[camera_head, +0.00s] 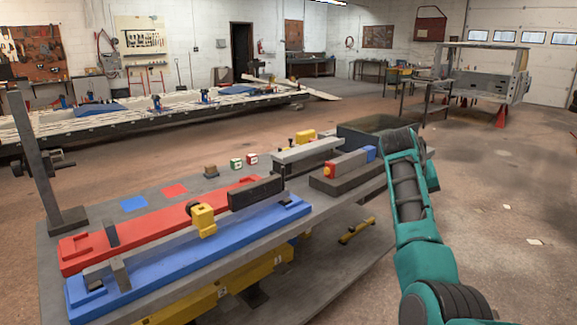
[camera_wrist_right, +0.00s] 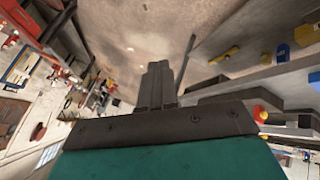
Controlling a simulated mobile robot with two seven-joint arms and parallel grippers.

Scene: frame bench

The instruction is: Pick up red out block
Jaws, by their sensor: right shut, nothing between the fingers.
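The bench (camera_head: 120,305) has a small cube with red sides and pale markings (camera_head: 251,158) near its far edge, beside a similar green cube (camera_head: 236,163). I cannot tell which one is the red out block. My right gripper (camera_wrist_right: 158,85) is shut and empty in the wrist view, its fingers together. In the head view my right arm reaches the bench's right end and its fingers are hidden. My left gripper is not in view.
A red rail (camera_head: 150,228) and a blue rail (camera_head: 190,245) run along the bench, with a yellow clamp (camera_head: 203,218) between them. A dark tray (camera_head: 370,128) stands at the far right end, close to my arm. A grey post (camera_head: 40,165) rises at the left.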

